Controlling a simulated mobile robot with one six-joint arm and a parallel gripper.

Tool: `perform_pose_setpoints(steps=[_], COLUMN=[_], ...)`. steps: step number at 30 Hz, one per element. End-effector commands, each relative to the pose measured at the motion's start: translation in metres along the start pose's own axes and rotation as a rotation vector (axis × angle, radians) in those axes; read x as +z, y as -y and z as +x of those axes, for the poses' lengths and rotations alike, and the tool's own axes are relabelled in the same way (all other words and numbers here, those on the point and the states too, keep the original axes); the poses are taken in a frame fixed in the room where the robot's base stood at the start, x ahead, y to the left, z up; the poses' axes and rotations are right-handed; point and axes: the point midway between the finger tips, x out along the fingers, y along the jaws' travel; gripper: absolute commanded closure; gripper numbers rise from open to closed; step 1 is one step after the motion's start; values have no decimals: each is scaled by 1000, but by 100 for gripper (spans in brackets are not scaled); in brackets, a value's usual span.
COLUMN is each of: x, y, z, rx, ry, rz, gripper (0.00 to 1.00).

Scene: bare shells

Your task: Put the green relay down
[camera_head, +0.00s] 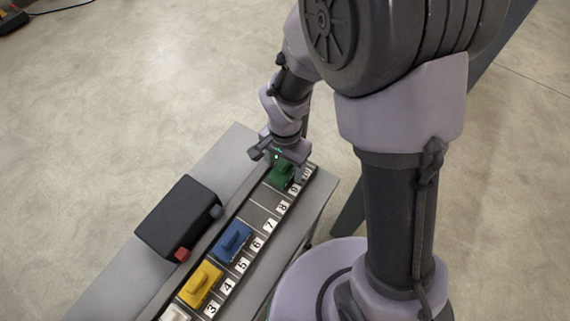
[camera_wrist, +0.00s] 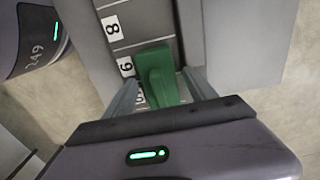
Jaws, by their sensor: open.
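The green relay (camera_head: 281,176) sits on the numbered strip (camera_head: 262,203) at its far end, beside the label 9. In the wrist view the green relay (camera_wrist: 157,72) stands between my fingers, and part of its lower end is hidden by my gripper. My gripper (camera_head: 284,171) is low over the strip with its jaws open around the relay. In the wrist view my gripper (camera_wrist: 161,86) has a finger on each side of the relay. I cannot tell whether either finger touches it.
A blue relay (camera_head: 233,241), a yellow relay (camera_head: 201,284) and a white relay (camera_head: 175,313) sit nearer on the strip. A black box (camera_head: 179,216) with a red block (camera_head: 182,254) stands left of it on the grey bench (camera_head: 112,284). The slots between blue and green are empty.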

Motion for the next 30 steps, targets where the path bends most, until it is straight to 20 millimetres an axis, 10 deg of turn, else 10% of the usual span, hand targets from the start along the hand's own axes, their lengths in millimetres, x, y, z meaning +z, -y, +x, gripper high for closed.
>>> perform_pose_setpoints(steps=[9,17,24,30], x=[-1,-1,6,37], y=[1,-2,-61,-111], z=[-91,-129,-238,-287], rx=[-4,-13,-236,-376], ry=[-3,-6,-139,-303], rz=[0,-3,-111,-229], gripper=[35,35,35,35])
